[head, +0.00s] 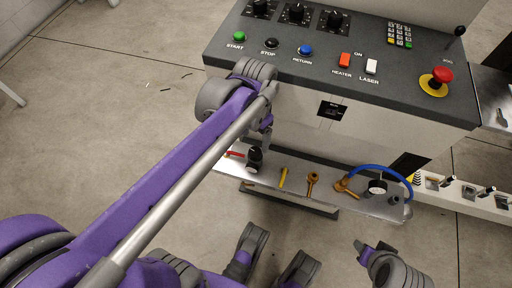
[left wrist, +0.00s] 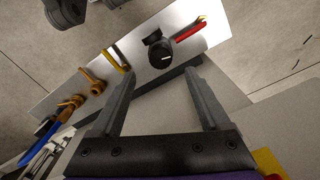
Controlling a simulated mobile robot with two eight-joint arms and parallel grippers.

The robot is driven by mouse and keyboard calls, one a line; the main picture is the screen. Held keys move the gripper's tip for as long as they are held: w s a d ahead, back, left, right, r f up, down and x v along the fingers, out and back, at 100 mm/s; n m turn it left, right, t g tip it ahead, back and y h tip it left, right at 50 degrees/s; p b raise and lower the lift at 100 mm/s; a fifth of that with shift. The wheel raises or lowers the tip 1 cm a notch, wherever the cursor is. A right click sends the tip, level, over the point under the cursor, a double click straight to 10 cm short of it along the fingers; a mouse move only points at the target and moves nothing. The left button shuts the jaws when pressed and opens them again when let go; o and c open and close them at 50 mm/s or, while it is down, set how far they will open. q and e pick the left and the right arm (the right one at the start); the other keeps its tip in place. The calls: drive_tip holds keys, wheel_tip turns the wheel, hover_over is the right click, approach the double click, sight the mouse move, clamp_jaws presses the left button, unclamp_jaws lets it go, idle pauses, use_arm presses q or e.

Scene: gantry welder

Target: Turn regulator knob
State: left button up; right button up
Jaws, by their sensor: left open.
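The black regulator knob (head: 254,158) stands on the metal shelf below the control panel, near the shelf's left end. In the left wrist view the knob (left wrist: 160,52) has a white mark on its face and sits just beyond the fingertips, roughly centred between them. My left gripper (head: 267,143) is just above the knob, its fingers largely hidden by its own wrist in the head view. In the left wrist view the left gripper (left wrist: 162,74) is open and empty, apart from the knob. My right gripper (head: 373,251) is low at the lower right, away from the shelf; its jaw state is unclear.
The shelf (head: 219,163) also holds a red-handled tool (head: 235,154), a yellow tool (head: 283,177), brass fittings (head: 312,184), a blue hose (head: 383,169) and a gauge (head: 377,187). The control panel (head: 325,65) overhangs behind. Open floor (head: 110,90) lies left.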

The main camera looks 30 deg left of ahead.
sight(255, 151)
use_arm(q)
wheel_tip(255, 151, down, 7)
drive_tip(key=shift+f+b, duration=0.1)
drive_tip(key=shift+b, duration=0.95)
clamp_jaws()
